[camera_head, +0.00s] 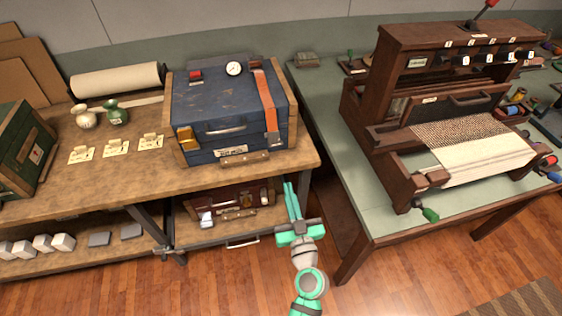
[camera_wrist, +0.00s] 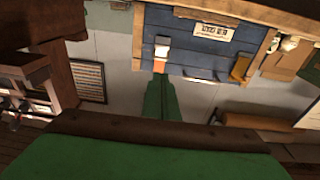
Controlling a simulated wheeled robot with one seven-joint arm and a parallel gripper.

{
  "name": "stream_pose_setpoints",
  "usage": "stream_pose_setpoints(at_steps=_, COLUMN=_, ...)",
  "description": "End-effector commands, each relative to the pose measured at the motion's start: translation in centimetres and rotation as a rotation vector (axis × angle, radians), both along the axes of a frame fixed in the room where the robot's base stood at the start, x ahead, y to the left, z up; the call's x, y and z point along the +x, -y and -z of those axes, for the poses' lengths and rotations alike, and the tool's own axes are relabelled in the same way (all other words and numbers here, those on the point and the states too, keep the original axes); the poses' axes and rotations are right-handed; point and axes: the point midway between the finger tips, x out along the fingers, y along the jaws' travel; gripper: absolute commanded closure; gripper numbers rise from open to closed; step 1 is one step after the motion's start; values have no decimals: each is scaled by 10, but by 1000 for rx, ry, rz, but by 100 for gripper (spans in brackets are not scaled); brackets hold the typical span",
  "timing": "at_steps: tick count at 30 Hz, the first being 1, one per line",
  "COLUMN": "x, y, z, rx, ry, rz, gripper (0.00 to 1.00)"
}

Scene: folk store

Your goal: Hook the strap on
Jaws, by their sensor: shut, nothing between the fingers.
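A blue wooden chest (camera_head: 222,115) with pale wood corners stands shut on the left bench. An orange strap (camera_head: 265,98) runs over the right of its lid and down the front to a metal end (camera_head: 272,139). Whether that end is fastened cannot be told. In the wrist view the chest front (camera_wrist: 200,45) appears inverted, with the strap's metal end (camera_wrist: 161,52) beyond my fingertips. My gripper (camera_head: 290,187) is shut and empty, in front of the bench's right end, below and right of the strap. It also shows in the wrist view (camera_wrist: 161,82).
A yellow latch (camera_head: 187,138) is at the chest's front left, and a handled wooden piece (camera_head: 244,160) lies before it. A brown case (camera_head: 230,202) sits on the lower shelf. A loom (camera_head: 445,110) stands on the green table at right. Open floor (camera_head: 210,285) lies in front.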

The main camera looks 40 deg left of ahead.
Motion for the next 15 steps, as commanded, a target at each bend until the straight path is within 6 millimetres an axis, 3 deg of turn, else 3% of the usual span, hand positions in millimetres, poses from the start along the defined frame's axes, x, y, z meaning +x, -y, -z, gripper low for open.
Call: stream_pose_setpoints(at_steps=15, x=50, y=-57, z=-10, rx=2, ry=4, rz=-4, gripper=100)
